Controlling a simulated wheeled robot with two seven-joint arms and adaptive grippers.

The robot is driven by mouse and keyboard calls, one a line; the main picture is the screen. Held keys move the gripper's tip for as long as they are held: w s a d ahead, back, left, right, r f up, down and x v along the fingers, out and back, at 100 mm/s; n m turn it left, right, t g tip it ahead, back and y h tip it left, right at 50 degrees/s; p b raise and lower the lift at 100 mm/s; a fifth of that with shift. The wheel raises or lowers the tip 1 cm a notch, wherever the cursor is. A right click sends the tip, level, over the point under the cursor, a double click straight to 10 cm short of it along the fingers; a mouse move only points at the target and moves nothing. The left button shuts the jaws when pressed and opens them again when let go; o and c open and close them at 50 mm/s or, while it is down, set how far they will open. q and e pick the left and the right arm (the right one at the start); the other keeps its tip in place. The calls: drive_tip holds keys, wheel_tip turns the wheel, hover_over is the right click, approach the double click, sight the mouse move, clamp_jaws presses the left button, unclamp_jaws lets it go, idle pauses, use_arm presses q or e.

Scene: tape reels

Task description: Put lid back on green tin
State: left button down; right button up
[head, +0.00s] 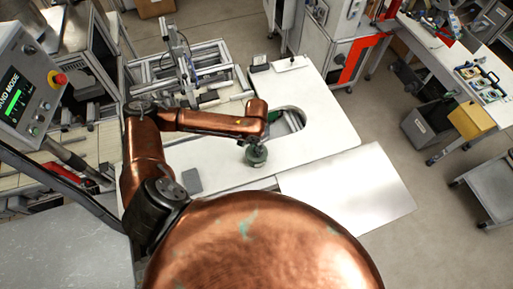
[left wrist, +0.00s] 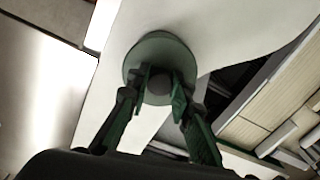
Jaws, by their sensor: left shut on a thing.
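My left gripper (head: 252,141) points down over the white worktop near its cut-out. In the left wrist view its two green-tipped fingers (left wrist: 160,76) are closed around a round grey knob (left wrist: 159,88). The knob is in the middle of a round, dull green lid (left wrist: 158,48). In the head view the green round thing (head: 256,157) shows just under the fingers. I cannot tell whether the tin is under the lid or how high the lid is. A small green patch (head: 273,116) shows behind the arm's end, too hidden to name. My right gripper is not in view.
The white worktop (head: 215,150) is mostly bare around the gripper. A curved cut-out (head: 292,120) lies just behind and right. A dark grey flat pad (head: 192,180) lies at the left. A metal frame (head: 190,75) stands behind the arm. A small dark object (head: 259,63) is at the back.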

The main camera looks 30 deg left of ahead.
use_arm(q)
drive_tip(key=shift+f+p, duration=0.15)
drive_tip(key=shift+p, duration=1)
idle(1.3)
drive_tip(key=c, duration=1.7)
unclamp_jaws()
drive_tip(key=shift+o, duration=0.5)
drive_tip(key=o, duration=0.4)
drive_tip(key=shift+o, duration=0.2)
wheel_tip(320, 180, up, 2)
drive_tip(key=p, duration=0.3)
drive_tip(key=shift+r, duration=0.25)
drive_tip(key=shift+r+p, duration=0.6)
drive_tip(key=shift+r, duration=1.65)
